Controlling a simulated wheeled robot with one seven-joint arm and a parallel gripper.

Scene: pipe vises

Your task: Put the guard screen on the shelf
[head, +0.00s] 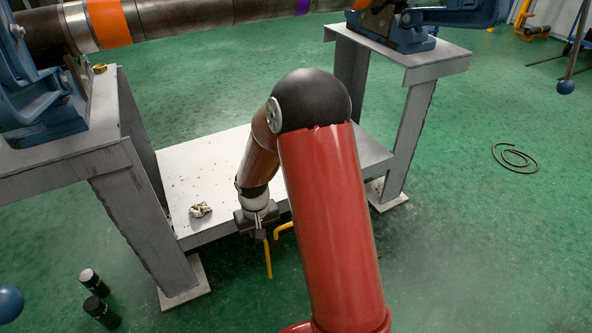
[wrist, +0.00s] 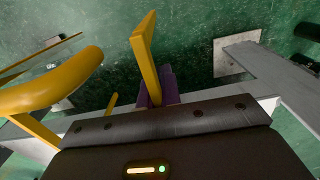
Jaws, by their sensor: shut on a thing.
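The guard screen shows only as yellow parts: a bar (head: 268,259) and a short bent piece beside my gripper (head: 262,228) in the head view. In the wrist view it shows as a thick curved tube (wrist: 52,95) at left and a flat yellow bar (wrist: 146,60) at the purple fingers. My gripper is shut on the yellow screen, at the front edge of the low grey shelf (head: 215,155). The arm hides the rest of the screen and part of the shelf. I cannot tell whether the screen touches the shelf.
A crumpled rag (head: 200,210) lies on the shelf's left front part. Grey stands (head: 130,205) with blue vises (head: 45,100) flank the shelf, and a long pipe (head: 190,15) spans above. Floor at right is mostly clear.

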